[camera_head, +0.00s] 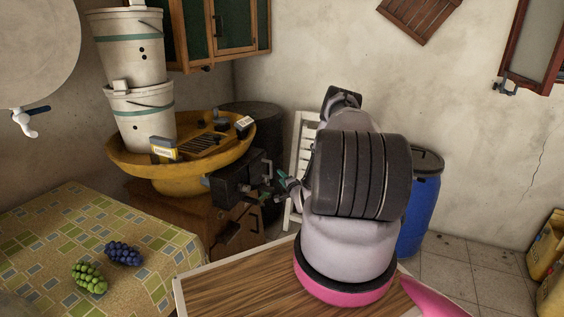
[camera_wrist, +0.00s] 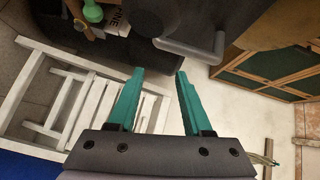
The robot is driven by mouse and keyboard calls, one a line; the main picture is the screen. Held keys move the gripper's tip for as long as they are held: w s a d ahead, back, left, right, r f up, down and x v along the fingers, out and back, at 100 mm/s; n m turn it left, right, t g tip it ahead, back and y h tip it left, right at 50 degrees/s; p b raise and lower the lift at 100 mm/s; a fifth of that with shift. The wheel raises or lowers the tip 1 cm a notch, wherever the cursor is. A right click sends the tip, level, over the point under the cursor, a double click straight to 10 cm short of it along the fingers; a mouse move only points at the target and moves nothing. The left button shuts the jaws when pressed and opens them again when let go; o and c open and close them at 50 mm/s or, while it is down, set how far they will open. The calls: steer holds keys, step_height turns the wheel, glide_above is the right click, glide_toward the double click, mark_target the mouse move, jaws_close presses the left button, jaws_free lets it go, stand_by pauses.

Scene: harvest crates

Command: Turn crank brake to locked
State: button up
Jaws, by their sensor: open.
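A dark grey machine box (camera_head: 238,178) is fixed at the right side of the yellow basin. It also fills the top of the wrist view (camera_wrist: 185,18). A grey bent handle (camera_wrist: 205,50) sticks out from it, just beyond my right fingertip. A green knob (camera_wrist: 92,12) stands beside a partly hidden white label at top left of the wrist view. I cannot tell which part is the crank brake or how it is set. My gripper (camera_wrist: 159,73) is open and empty, its green fingers pointing at the box. In the head view my arm partly hides it.
The yellow basin (camera_head: 122,163) holds stacked white buckets (camera_head: 130,48). A tiled table (camera_head: 50,235) with green grapes (camera_head: 88,277) and dark grapes (camera_head: 123,254) is at left. A white chair (camera_head: 297,150) and a blue barrel (camera_head: 420,215) stand behind my arm.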

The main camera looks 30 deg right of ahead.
steer(key=w+r+n+g, duration=0.1)
steer(key=w+r, duration=0.2)
steer(key=r, duration=0.5)
steer(key=shift+d+r+n, duration=0.25)
steer(key=shift+n, duration=0.15)
steer(key=shift+w, duration=0.1)
